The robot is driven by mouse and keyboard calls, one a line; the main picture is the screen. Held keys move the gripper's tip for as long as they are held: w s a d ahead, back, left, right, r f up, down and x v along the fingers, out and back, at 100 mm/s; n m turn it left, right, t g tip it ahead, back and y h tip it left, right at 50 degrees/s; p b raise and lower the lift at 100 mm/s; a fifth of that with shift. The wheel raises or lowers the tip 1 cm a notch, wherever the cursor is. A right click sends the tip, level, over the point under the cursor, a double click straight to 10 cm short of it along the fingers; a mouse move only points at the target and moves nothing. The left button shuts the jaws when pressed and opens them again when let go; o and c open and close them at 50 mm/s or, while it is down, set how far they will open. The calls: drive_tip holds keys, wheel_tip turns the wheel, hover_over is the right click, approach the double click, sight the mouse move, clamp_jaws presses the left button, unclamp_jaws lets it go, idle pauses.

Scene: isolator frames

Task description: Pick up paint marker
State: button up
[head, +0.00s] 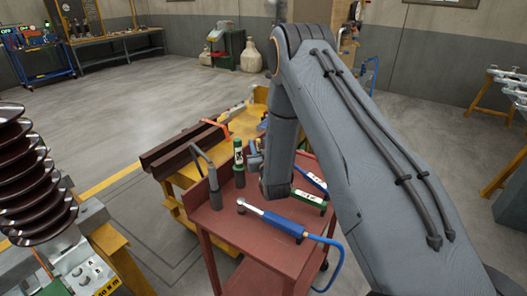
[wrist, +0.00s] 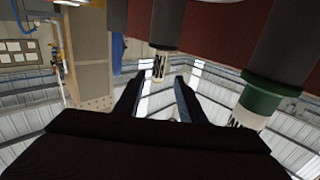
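My gripper (wrist: 159,80) is open, its two dark fingers apart in the wrist view, which is upside down. A white cylinder with black print and a dark grey base (wrist: 160,66), which looks like a marker, stands just beyond and between the fingertips; I cannot tell if it touches them. A second white, green-banded marker on a dark base (wrist: 255,105) stands to the right. In the head view a green-and-white marker (head: 239,155) stands upright on the red cart (head: 228,228).
A wrench-like tool with a blue handle and hose (head: 270,219) lies at the cart's front. A green-and-white item (head: 308,198) and a blue-and-white item (head: 312,180) lie near my arm. A dark grey tool (head: 215,188) stands at the left edge. A yellow bench (head: 245,122) is behind.

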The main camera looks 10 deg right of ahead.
drive_tip(key=shift+w+d+p, duration=0.15)
drive_tip(key=shift+w+p, duration=0.15)
drive_tip(key=shift+w, duration=1.05)
drive_tip(key=shift+c, duration=0.2)
drive_tip(key=shift+r, duration=0.1)
clamp_jaws()
